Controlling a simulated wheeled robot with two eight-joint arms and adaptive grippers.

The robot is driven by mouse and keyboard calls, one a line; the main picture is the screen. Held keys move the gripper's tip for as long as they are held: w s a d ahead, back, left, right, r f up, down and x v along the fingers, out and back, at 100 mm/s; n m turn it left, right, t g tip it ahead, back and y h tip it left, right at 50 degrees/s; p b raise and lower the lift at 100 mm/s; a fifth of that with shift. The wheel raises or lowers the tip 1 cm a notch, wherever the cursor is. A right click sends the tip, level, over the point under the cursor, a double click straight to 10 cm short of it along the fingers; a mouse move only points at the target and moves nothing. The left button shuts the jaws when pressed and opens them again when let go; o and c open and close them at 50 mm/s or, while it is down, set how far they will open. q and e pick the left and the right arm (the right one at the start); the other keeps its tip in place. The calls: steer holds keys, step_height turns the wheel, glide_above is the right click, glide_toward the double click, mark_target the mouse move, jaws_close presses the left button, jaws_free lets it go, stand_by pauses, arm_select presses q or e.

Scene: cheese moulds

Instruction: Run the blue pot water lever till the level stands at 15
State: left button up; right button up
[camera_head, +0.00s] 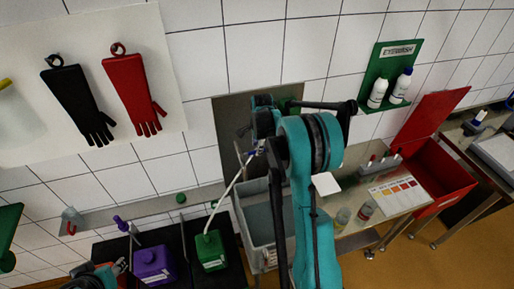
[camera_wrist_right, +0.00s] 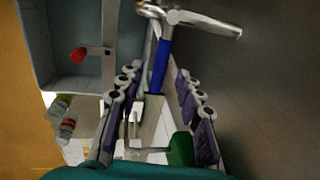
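In the right wrist view a blue lever (camera_wrist_right: 160,65) hangs from a silver tap fitting (camera_wrist_right: 185,16). My right gripper (camera_wrist_right: 158,75) has its fingers apart on either side of the lever, with space visible on both sides. In the head view my right arm covers most of the tap and lever, and my right gripper (camera_head: 262,118) is in front of the metal wall panel (camera_head: 232,120). A grey tank (camera_head: 258,222) stands below; no level figure is readable. A red piece (camera_wrist_right: 78,55) shows by the tank wall. Part of my left gripper (camera_head: 112,268) shows at lower left; its fingers are unclear.
A purple canister (camera_head: 152,265) and a green canister (camera_head: 210,250) stand left of the tank. A thin white rod slants from the green canister towards the tap. Right of the tank, a bench holds small jars (camera_head: 366,210), a colour chart (camera_head: 397,190) and a red box (camera_head: 445,170).

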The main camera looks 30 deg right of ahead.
steer(key=shift+w+f, duration=0.15)
steer(key=shift+f, duration=0.85)
jaws_close()
steer(key=shift+s+a+m+g+h+b, duration=0.1)
steer(key=shift+s+a+m+h+b, duration=0.25)
steer(key=shift+m+b, duration=0.55)
steer(key=shift+s+a+m+g+h+b, duration=0.1)
steer(key=shift+s+a+m+b, duration=0.15)
steer(key=shift+s+m+b, duration=0.65)
steer(key=shift+s+a+m+g+h+b, duration=0.15)
steer(key=shift+a+m+b, duration=0.2)
steer(key=shift+m, duration=0.95)
jaws_free()
steer(key=shift+r, duration=0.1)
